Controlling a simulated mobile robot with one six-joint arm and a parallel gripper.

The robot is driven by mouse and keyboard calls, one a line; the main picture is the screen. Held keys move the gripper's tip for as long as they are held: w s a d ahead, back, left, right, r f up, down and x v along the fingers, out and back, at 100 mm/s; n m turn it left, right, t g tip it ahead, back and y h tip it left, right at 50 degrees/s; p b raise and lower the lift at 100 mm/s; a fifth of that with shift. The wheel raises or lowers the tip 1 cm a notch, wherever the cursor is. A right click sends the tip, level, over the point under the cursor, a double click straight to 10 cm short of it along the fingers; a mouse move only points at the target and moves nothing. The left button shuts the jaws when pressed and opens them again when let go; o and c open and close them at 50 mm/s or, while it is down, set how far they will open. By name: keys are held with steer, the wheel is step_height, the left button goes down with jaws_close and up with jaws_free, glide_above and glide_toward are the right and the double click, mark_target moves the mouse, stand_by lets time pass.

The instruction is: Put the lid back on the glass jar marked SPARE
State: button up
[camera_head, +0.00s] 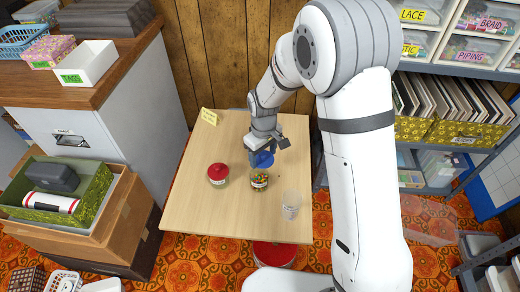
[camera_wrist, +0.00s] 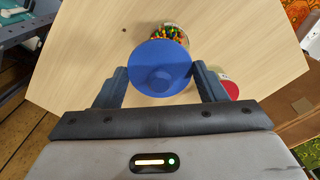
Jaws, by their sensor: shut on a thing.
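My gripper (camera_head: 264,152) is shut on a round blue lid (camera_head: 264,160), held above the wooden table. In the wrist view the lid (camera_wrist: 160,68) sits between the two fingers, its round knob facing the camera. An open glass jar (camera_head: 259,182) full of small colourful pieces stands on the table just in front of the lid in the head view. In the wrist view this jar (camera_wrist: 172,33) shows past the lid's far edge, partly hidden by it. The jar has a pale label, but I cannot read it.
A jar with a red lid (camera_head: 217,173) stands to the left on the table (camera_head: 195,210). A clear cup-like container (camera_head: 291,205) with a pale label stands near the front right. A yellow card (camera_head: 209,116) stands at the back left. The table's front left is clear.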

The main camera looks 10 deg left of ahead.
steer(key=shift+s+a+f+n, duration=0.1)
steer(key=shift+s+a+n, duration=0.2)
steer(key=shift+a, duration=0.35)
steer(key=shift+f+b, duration=2.3)
steer(key=shift+f, duration=0.8)
steer(key=shift+d, duration=0.1)
steer(key=shift+f+p, duration=0.15)
steer(key=shift+p, duration=0.15)
steer(key=o, duration=1.2)
steer(key=shift+o, duration=0.2)
steer(key=shift+r+p, duration=2.6)
steer(key=shift+r, duration=0.95)
